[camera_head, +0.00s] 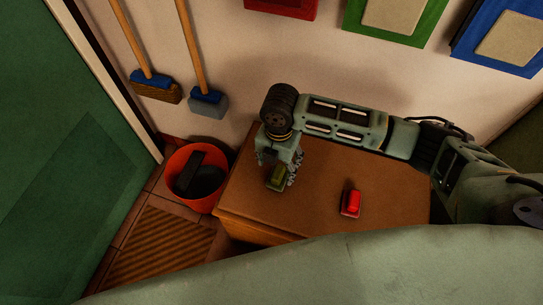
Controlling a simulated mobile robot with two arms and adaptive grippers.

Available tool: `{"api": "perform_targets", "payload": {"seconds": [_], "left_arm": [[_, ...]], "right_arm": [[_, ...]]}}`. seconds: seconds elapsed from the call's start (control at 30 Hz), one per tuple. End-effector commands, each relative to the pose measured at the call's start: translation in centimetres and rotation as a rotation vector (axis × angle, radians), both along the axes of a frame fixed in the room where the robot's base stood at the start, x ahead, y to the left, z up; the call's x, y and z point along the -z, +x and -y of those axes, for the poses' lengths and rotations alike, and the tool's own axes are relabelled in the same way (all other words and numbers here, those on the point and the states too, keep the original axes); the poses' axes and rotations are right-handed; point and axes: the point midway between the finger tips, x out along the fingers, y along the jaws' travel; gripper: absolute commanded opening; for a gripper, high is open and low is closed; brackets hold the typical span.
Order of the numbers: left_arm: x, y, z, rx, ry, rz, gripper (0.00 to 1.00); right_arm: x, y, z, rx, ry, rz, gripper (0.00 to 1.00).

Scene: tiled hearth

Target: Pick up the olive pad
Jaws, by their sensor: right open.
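The olive pad (276,178) is a small dark green block lying near the left side of the brown wooden table (322,205). My right gripper (280,176) points down at the pad, with its fingers around or just above it. The jaws are open. The gripper and wrist hide part of the pad, and I cannot tell whether the fingers touch it. My left gripper does not show.
A red block (350,203) lies on the table to the right of the pad. A red-orange bucket (203,205) with dark contents stands on the floor left of the table. Two brooms (154,86) lean on the wall. The table between pad and red block is clear.

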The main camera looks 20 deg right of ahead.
Motion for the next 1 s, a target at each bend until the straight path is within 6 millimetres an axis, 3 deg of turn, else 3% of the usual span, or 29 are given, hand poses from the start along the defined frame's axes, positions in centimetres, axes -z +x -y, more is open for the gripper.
{"api": "perform_targets", "payload": {"seconds": [0.27, 0.63, 0.93, 1.0], "left_arm": [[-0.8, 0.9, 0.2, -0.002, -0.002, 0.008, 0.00], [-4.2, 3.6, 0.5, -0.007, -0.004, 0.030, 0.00], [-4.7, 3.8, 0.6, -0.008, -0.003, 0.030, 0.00], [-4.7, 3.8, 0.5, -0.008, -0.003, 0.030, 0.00]], "right_arm": [[2.6, 0.2, 0.4, -0.017, -0.010, -0.006, 0.65], [7.3, 0.5, 0.6, -0.017, -0.009, -0.004, 0.65], [7.8, 0.5, 0.6, -0.018, -0.009, -0.002, 0.65], [7.7, 0.5, 0.6, -0.017, -0.009, -0.002, 0.60]]}}
